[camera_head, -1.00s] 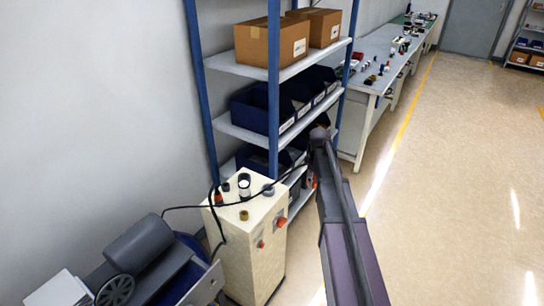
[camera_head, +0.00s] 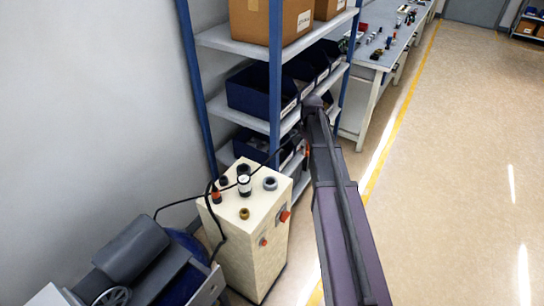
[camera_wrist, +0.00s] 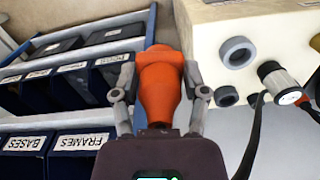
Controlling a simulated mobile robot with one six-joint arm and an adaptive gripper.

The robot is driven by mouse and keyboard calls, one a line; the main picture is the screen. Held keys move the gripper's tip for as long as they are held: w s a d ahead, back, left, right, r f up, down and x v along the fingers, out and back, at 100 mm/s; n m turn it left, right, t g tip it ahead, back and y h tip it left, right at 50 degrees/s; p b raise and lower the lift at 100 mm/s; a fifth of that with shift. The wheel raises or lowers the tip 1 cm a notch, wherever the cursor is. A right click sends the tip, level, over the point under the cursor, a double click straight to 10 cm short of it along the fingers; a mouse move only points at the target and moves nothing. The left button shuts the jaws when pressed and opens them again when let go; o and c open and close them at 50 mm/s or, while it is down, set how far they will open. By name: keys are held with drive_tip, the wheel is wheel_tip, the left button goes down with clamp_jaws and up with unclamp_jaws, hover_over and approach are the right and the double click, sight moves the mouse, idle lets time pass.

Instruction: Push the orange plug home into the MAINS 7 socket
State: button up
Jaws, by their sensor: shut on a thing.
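My gripper (camera_wrist: 161,92) is shut on the orange plug (camera_wrist: 160,82), which sits between its two fingers in the wrist view. In the head view only a sliver of orange (camera_head: 307,152) shows beside my arm, right of the cream cabinet. The cabinet (camera_head: 262,240) has several sockets and fittings on its top. A grey ring socket (camera_head: 270,183) lies at the top's right side; a ring also shows in the wrist view (camera_wrist: 237,52). The plug is apart from the sockets. No MAINS 7 label is readable, so I cannot tell which socket it is.
A black-and-white plug (camera_head: 244,186) with a dark cable stands in the cabinet top. A red knob (camera_head: 285,216) sticks out of its side. A blue-posted shelf with dark bins (camera_head: 250,95) stands behind. A grey motor-like machine (camera_head: 132,250) is at left. The right floor is clear.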

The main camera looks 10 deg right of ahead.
drive_tip(key=shift+d, duration=0.1)
drive_tip(key=s+a+n, duration=0.1)
drive_tip(key=a+n, duration=0.1)
drive_tip(key=a, duration=0.5)
drive_tip(key=s+a+n, duration=0.2)
drive_tip(key=a, duration=0.6)
drive_tip(key=shift+s+n, duration=0.3)
drive_tip(key=shift+a+f, duration=0.1)
drive_tip(key=shift+f, duration=0.05)
drive_tip(key=shift+f+b, duration=3.35)
drive_tip(key=shift+b, duration=0.15)
drive_tip(key=shift+f+b, duration=1.35)
drive_tip(key=shift+b, duration=0.05)
clamp_jaws()
idle(0.6)
